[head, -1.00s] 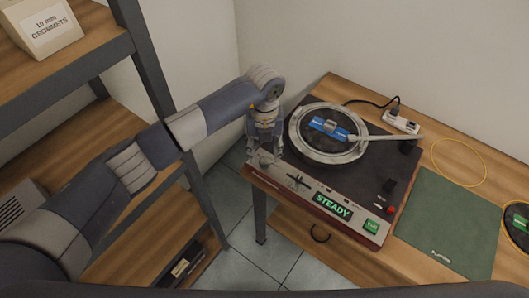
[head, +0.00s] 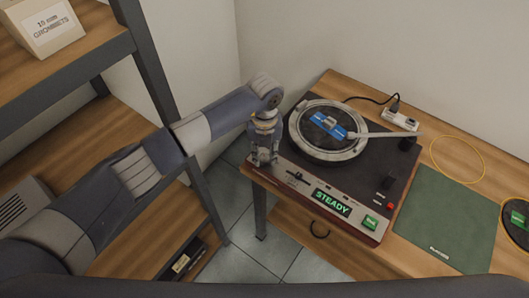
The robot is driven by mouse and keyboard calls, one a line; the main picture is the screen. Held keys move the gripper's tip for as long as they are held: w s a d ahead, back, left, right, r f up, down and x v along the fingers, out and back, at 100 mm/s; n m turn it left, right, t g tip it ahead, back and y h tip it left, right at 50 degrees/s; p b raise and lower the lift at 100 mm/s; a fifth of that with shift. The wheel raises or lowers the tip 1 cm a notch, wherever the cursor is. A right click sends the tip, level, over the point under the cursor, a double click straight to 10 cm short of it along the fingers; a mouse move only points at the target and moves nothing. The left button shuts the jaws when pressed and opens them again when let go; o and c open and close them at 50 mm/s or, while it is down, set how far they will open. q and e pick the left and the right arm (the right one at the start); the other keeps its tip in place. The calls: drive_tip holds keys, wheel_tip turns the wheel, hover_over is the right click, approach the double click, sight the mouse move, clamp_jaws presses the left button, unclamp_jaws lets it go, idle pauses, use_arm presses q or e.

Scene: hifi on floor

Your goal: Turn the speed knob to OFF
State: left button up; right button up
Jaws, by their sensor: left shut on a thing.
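The turntable (head: 345,180) sits on a wooden table, with a silver platter (head: 328,150) and a front control strip. A green-lit display (head: 332,203) on the strip reads "STEADY". My left gripper (head: 262,163) points down at the strip's left end and is shut on what appears to be the speed knob, which the fingers hide. The knob's marks and its setting cannot be read. My right gripper is not in view.
A green mat (head: 447,218) and a yellow ring (head: 457,160) lie right of the turntable. A power strip (head: 400,120) with a plug stands behind it. A shelf unit (head: 155,85) with a grommets box (head: 47,27) rises at the left, close to my left arm.

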sight(265, 157)
use_arm(q)
drive_tip(key=shift+m+b, duration=0.3)
drive_tip(key=shift+b, duration=0.05)
drive_tip(key=shift+f+m+b, duration=0.15)
drive_tip(key=shift+m+b, duration=0.35)
drive_tip(key=shift+b, duration=0.15)
drive_tip(key=m+b, duration=0.6)
drive_tip(key=b, duration=0.1)
drive_tip(key=shift+b, duration=0.35)
drive_tip(key=shift+m+b, duration=1.05)
drive_tip(key=shift+m, duration=0.15)
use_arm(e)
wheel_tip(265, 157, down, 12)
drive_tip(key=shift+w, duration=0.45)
use_arm(q)
drive_tip(key=shift+r, duration=0.2)
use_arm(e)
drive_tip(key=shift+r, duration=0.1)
use_arm(q)
drive_tip(key=o, duration=1.1)
drive_tip(key=shift+c, duration=0.2)
wheel_tip(265, 157, up, 12)
drive_tip(key=shift+d, duration=0.1)
